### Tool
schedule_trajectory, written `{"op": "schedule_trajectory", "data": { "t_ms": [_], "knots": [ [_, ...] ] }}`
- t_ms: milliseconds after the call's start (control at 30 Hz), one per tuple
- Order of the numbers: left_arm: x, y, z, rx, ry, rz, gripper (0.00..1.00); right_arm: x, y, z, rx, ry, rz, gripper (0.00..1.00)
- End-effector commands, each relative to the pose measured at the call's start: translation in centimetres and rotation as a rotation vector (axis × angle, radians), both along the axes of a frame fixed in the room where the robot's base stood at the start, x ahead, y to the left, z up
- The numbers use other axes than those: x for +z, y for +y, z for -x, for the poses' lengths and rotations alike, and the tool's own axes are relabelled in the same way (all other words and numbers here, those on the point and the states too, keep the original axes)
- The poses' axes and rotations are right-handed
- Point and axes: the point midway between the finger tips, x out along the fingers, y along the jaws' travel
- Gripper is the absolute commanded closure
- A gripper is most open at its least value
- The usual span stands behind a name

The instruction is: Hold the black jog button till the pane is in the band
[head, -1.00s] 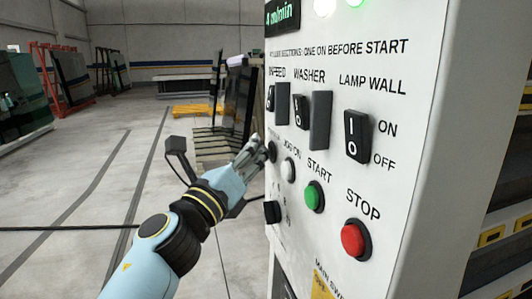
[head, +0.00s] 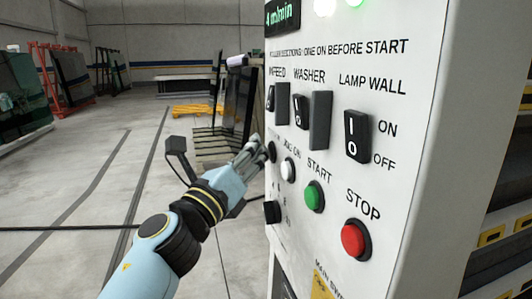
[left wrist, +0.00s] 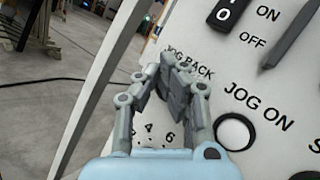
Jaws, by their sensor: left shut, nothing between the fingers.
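The black jog button (head: 271,151) sits on the white control panel, left of the white JOG ON button (head: 288,169). My left gripper (head: 260,143) is shut and empty, with its fingertips at the black button; I cannot tell whether the button is pressed in. In the left wrist view the shut fingers (left wrist: 175,65) lie just below the JOG BACK label and hide the black button. A dark glass pane (head: 238,105) stands upright behind the panel's left edge, partly hidden. I cannot make out the band. My right gripper is not in view.
The white panel (head: 415,130) also carries a green START button (head: 314,196), a red STOP button (head: 355,239), and black rocker switches such as LAMP WALL (head: 356,137). Dark guards stand beside two switches. Open floor lies left of my arm.

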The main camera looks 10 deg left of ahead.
Motion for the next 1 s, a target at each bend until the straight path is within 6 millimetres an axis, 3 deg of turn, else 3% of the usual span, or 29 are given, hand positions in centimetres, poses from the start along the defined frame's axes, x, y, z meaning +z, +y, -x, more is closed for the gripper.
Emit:
{"op": "schedule_trajectory", "data": {
  "t_ms": [1000],
  "knots": [
    [-0.1, 2.5, 1.5, 0.0, 0.0, -0.002, 1.0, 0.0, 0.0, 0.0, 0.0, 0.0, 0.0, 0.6]
  ]
}}
